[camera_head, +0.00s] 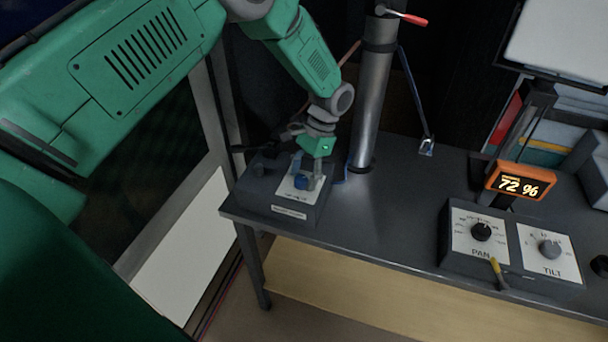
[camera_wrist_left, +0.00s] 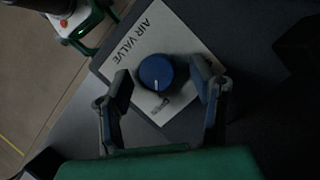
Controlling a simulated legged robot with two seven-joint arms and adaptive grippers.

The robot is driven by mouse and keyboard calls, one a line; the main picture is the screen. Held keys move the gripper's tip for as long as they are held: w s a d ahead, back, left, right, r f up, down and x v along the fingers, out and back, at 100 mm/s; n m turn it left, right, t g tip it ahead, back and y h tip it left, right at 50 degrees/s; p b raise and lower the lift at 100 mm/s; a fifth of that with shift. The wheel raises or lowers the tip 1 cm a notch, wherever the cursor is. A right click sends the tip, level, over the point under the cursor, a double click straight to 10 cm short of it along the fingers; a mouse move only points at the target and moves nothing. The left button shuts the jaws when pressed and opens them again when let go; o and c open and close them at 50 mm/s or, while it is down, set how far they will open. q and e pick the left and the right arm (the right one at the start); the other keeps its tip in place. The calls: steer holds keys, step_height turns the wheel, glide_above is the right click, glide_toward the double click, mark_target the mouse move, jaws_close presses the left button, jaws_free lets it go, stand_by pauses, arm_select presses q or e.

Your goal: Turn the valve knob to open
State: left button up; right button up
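The valve knob (camera_wrist_left: 156,73) is a round blue knob with a white pointer line, on a white plate marked AIR VALVE (camera_wrist_left: 178,31). In the head view the blue knob (camera_head: 301,182) sits on a dark box (camera_head: 290,214) at the table's left end. My left gripper (camera_wrist_left: 161,88) is open, with one finger on each side of the knob and a visible gap at both sides. In the head view my left gripper (camera_head: 308,172) points down over the box and partly covers the plate. My right gripper is not in view.
A metal pole (camera_head: 371,95) stands close behind the box. To the right are a PAN and TILT control box (camera_head: 510,275) and an orange display reading 72 % (camera_head: 520,182). The table (camera_head: 385,215) is clear between the two boxes.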

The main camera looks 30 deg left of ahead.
arm_select(q)
steer(key=shift+r, duration=0.15)
steer(key=v, duration=1.1)
steer(key=shift+w+r, duration=0.25)
steer(key=shift+w, duration=0.05)
steer(key=shift+d, duration=0.1)
